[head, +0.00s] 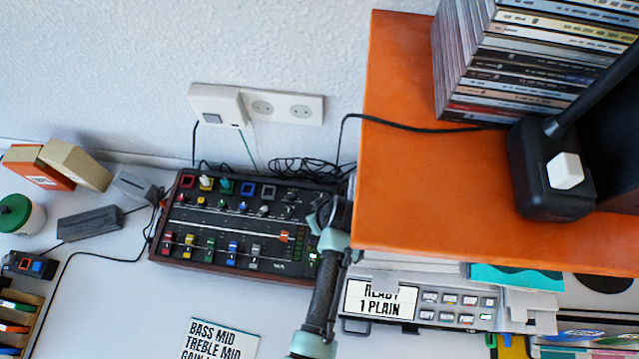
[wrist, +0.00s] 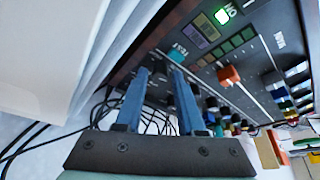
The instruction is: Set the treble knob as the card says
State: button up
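The mixer (head: 225,262) is a dark panel with coloured knobs and sliders on the white table, against the wall. The card (head: 218,345) lies in front of it; I read "BASS MID", "TREBLE MID" and a cut-off line starting "GAIN". My gripper (head: 318,213) is over the right end of the mixer. In the wrist view my gripper (wrist: 161,70) has its two blue fingers apart, near the panel's "TEST" label. Dark knobs (wrist: 158,88) show between and beyond the fingers. I cannot tell which knob is treble, nor whether a finger touches one.
An orange shelf (head: 395,180) with a stack of discs (head: 520,75) overhangs close to the right of my arm. A printer-like unit (head: 455,307) reading "READY 1 PLAIN" stands below it. Black cables (head: 300,168) lie behind the mixer.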

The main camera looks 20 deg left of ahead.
jog(key=shift+f, duration=0.15)
grip_shut()
